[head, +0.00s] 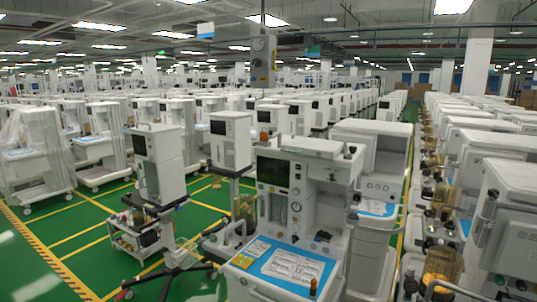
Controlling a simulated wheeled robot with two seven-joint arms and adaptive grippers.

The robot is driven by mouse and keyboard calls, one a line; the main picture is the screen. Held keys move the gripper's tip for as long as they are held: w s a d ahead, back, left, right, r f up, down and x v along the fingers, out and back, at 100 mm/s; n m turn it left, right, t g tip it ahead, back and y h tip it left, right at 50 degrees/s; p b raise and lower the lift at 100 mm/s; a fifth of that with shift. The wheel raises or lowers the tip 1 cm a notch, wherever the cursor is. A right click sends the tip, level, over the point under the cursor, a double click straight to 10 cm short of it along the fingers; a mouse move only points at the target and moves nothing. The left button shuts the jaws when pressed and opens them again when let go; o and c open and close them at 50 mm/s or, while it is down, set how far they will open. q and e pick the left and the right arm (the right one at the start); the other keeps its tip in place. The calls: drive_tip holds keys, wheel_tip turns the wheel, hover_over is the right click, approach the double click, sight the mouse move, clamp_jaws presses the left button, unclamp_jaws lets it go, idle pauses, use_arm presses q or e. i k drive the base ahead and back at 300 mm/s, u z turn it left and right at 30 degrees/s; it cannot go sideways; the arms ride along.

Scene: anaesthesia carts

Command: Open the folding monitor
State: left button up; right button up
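The nearest anaesthesia cart (318,205) stands upright right of centre. A dark screen (273,171) is set in the upper left of its front, facing me. A white boxy monitor unit (158,160) stands on a wheeled pole to the left, with a small dark panel on its left face. A similar white unit (231,140) stands behind it, also with a small dark panel. I cannot tell which of these is the folding monitor, or whether it is folded. Neither of my grippers shows in the head view.
A blue-topped worktop (291,266) with papers juts toward me from the nearest cart. A low wheeled trolley (136,236) stands at the left. Carts (507,200) line the right side closely. Green floor (52,232) with yellow lines is clear at the lower left.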

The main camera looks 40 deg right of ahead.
sight(330, 150)
drive_tip(key=z, duration=0.7)
drive_tip(key=i, duration=1.4)
drive_tip(key=z, duration=0.9)
